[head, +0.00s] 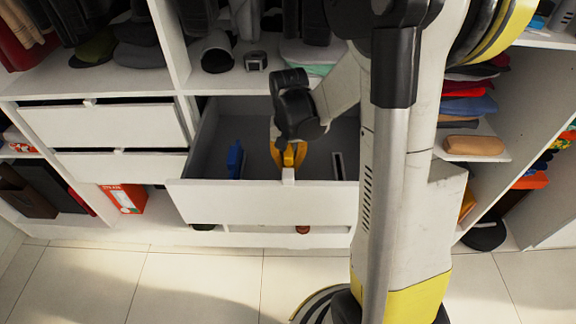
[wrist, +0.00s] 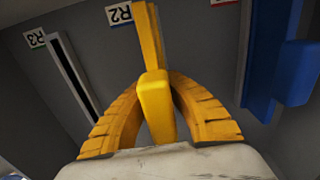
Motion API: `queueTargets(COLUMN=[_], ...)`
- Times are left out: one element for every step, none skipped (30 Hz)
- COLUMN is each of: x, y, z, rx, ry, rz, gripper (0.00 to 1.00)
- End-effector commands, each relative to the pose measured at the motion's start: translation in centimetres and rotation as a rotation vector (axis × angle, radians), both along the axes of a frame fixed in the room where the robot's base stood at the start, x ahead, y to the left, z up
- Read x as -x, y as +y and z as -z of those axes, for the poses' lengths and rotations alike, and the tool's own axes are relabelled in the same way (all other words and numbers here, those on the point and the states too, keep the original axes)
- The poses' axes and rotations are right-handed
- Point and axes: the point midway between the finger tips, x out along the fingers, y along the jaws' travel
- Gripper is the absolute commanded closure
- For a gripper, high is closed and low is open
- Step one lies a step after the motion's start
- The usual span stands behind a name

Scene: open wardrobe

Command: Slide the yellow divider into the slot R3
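My gripper (head: 290,158) reaches down into the open drawer (head: 265,201). In the wrist view its ribbed yellow fingers (wrist: 157,88) close in on both sides of a knob on the yellow divider (wrist: 152,40). The divider extends beyond the fingertips toward the label R2 (wrist: 120,14); whether it sits in a slot there is hidden. Slot R3 (wrist: 75,75) is a pale frame with a dark, empty gap, left of the divider in the wrist view. In the head view a pale slot frame (head: 338,166) shows at the drawer's right. The fingertip contact is partly hidden by the knob.
A blue divider (wrist: 280,60) stands at the right in the wrist view and at the drawer's left in the head view (head: 235,159). The drawer's front and side walls bound the space. Shelves with clothes (head: 310,54) lie behind, above the drawer.

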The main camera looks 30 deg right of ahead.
Motion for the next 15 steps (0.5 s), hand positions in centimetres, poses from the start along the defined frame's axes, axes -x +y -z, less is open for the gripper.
queueTargets(x=[0.00,0.00,0.00,0.00,0.00,0.00,0.00,0.00,0.00,0.00,0.00,0.00,0.00,0.00,0.00], y=[0.00,0.00,0.00,0.00,0.00,0.00,0.00,0.00,0.00,0.00,0.00,0.00,0.00,0.00,0.00], z=[-0.04,-0.03,-0.02,-0.01,-0.01,-0.01,-0.01,-0.01,-0.03,-0.05,-0.08,-0.14,-0.20,-0.26,-0.35], rx=[0.000,0.000,0.000,0.000,0.000,0.000,0.000,0.000,0.000,0.000,0.000,0.000,0.000,0.000,0.000], ry=[0.000,0.000,0.000,0.000,0.000,0.000,0.000,0.000,0.000,0.000,0.000,0.000,0.000,0.000,0.000], rz=[0.000,0.000,0.000,0.000,0.000,0.000,0.000,0.000,0.000,0.000,0.000,0.000,0.000,0.000,0.000], gripper=[1.00,1.00,1.00,1.00,1.00,1.00,1.00,1.00,1.00,1.00,1.00,1.00,1.00,1.00,1.00])
